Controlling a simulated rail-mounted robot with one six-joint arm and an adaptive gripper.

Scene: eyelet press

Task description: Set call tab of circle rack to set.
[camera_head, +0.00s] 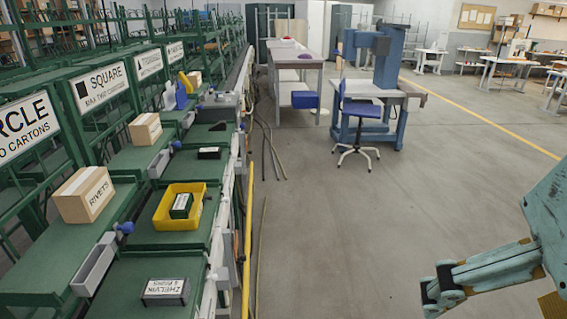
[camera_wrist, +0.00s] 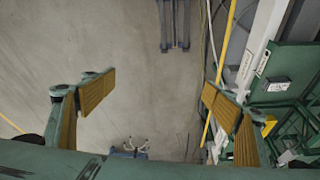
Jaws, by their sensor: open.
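The circle rack's white sign (camera_head: 25,128) is at the left edge of the head view and is cut off, reading "RCLE". Below it a rivets carton (camera_head: 84,194) sits on the green rack (camera_head: 40,250). A grey trough (camera_head: 95,264) with a blue knob (camera_head: 125,228) is at the rack's front edge. I cannot tell whether this knob is the call tab or how it is set. My gripper (camera_head: 432,294) is at the lower right of the head view, over the floor and far from the rack. In the wrist view my gripper (camera_wrist: 158,92) is wide open and empty.
Square (camera_head: 101,82) and further racks run back along the left. A yellow bin (camera_head: 181,207) and a labelled box (camera_head: 165,291) sit on the front ledge. A yellow rail (camera_head: 249,240) edges the aisle. A chair (camera_head: 358,125) and blue press (camera_head: 385,75) stand behind; mid-floor is clear.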

